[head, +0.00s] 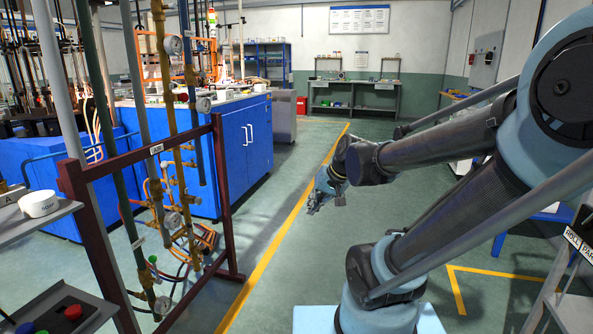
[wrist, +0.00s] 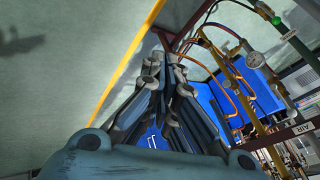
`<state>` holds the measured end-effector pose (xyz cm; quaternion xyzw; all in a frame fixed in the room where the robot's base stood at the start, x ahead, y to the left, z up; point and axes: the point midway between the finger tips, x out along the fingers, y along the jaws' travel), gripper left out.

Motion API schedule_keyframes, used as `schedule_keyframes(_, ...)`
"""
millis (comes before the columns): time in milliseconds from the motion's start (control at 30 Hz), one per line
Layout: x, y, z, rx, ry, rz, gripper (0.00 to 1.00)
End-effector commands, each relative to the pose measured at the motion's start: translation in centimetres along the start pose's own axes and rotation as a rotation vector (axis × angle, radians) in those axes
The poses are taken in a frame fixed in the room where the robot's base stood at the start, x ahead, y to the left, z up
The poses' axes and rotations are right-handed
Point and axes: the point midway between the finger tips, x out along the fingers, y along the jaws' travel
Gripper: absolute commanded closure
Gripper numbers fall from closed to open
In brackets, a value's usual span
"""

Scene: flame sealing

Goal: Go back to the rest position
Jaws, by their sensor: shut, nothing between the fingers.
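My gripper (head: 327,197) hangs in the open air over the green floor in the head view, at the end of my arm. It is to the right of the yellow floor line and apart from everything around it. In the wrist view my gripper (wrist: 163,62) points up the picture. Its fingers are shut with nothing held between them.
A dark red pipe rack (head: 222,190) with brass valves and gauges stands left of my gripper. Blue cabinets (head: 232,150) stand behind it. A grey shelf with a red button (head: 73,311) is at front left. The floor (head: 300,265) around my gripper is clear.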

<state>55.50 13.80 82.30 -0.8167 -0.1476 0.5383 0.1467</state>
Motion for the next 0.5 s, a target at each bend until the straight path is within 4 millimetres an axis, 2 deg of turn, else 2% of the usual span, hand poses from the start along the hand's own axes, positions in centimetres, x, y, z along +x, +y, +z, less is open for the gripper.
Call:
schedule_keyframes(100,-1.2,3.8,3.0,-0.023,-0.040,0.104,1.00)
schedule_keyframes(300,-3.2,9.4,7.9,-0.050,-0.122,0.270,1.00)
schedule_keyframes(500,-4.7,12.9,11.4,-0.059,-0.189,0.383,1.00)
